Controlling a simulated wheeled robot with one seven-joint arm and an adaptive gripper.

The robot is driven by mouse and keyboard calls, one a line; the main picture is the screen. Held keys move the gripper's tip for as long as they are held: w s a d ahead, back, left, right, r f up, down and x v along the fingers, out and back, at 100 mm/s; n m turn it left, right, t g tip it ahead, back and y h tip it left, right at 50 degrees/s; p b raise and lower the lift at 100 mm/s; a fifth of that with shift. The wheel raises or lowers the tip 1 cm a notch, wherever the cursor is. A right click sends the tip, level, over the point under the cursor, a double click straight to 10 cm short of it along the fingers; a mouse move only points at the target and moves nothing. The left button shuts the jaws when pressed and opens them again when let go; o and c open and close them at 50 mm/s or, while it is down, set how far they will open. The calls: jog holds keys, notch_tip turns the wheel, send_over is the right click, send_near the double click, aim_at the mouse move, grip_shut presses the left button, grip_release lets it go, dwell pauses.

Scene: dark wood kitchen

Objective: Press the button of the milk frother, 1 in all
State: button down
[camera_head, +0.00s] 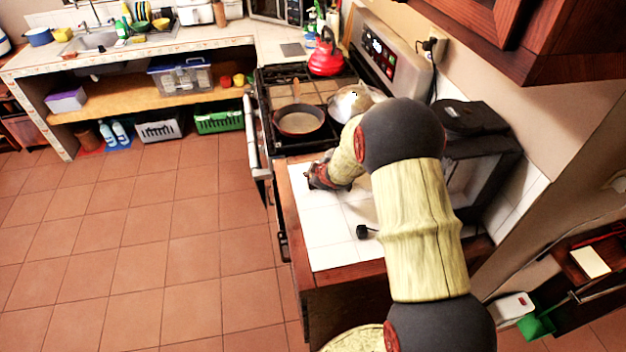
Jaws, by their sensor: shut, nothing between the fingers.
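My gripper (316,181) is small in the picture and shut, with nothing held. It is low over the left part of the white tiled counter (325,245), near the stove. I cannot clearly make out the milk frother or its button. A small black knob-like part (363,232) shows on the counter, below and to the right of my gripper and apart from it. It may belong to something hidden behind my arm. My arm covers the middle of the counter.
A stove holds a frying pan (299,120), a red kettle (326,55) and a shiny round pan or lid (352,101). A dark boxy appliance (500,150) stands against the wall at right. A wooden cabinet (480,30) overhangs the upper right. The tiled floor at left is clear.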

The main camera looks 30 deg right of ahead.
jog(key=shift+r+p, duration=0.75)
jog(key=shift+p, duration=0.05)
notch_tip(320, 180, up, 5)
jog(key=p, duration=0.4)
jog(key=shift+p, duration=0.3)
jog(key=shift+s, duration=0.1)
dwell(0.6)
